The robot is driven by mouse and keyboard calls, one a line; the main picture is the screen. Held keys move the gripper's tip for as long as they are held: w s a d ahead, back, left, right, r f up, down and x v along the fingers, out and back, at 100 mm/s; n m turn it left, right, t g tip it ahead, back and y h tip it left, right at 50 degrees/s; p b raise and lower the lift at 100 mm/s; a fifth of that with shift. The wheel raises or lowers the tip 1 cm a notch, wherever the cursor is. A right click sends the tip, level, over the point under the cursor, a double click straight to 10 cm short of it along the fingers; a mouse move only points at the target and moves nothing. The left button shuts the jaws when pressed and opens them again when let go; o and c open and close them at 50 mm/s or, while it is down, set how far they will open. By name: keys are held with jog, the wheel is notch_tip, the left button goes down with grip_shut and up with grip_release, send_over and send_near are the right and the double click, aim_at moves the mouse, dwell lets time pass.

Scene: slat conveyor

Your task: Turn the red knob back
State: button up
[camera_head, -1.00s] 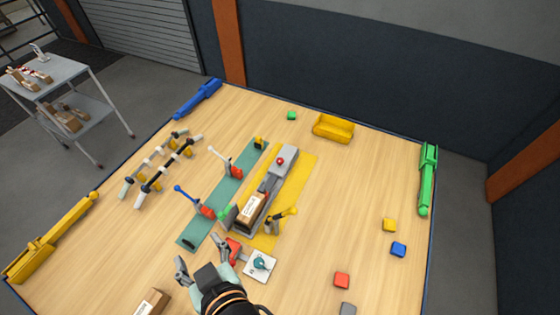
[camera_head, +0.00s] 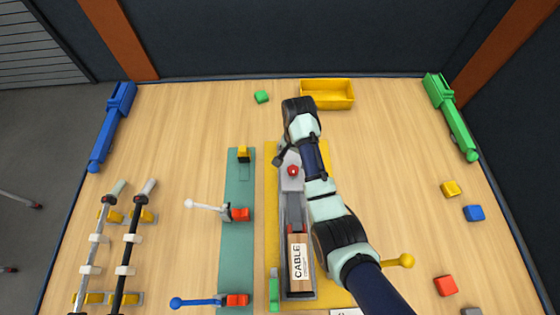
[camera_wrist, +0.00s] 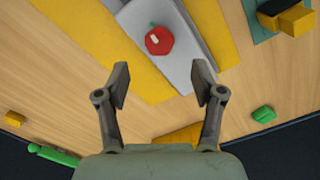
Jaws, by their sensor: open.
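The red knob (camera_head: 293,170) sits on the grey end plate (camera_head: 291,184) of the slat conveyor, on a yellow mat. In the wrist view the red knob (camera_wrist: 159,40) shows a pale mark on its top, and the grey plate (camera_wrist: 165,72) lies under it. My gripper (camera_wrist: 162,82) is open and empty, its two fingers apart. The knob lies beyond the fingertips in that view, not between them. In the head view my arm reaches over the conveyor's right side, and my gripper (camera_head: 281,152) is mostly hidden behind the wrist.
A cardboard box marked CABLE (camera_head: 299,262) lies on the conveyor. A green mat (camera_head: 237,185) with levers stands left of it. A yellow bin (camera_head: 327,94) and a green block (camera_head: 261,97) are at the back.

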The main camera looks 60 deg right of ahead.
aim_at(293, 169)
notch_tip(293, 169, down, 8)
jog(key=shift+s+r+b, duration=0.1)
jog(key=shift+r+b, duration=0.1)
jog(key=shift+b, duration=0.7)
jog(key=c, duration=1.1)
jog(key=shift+r, duration=0.1)
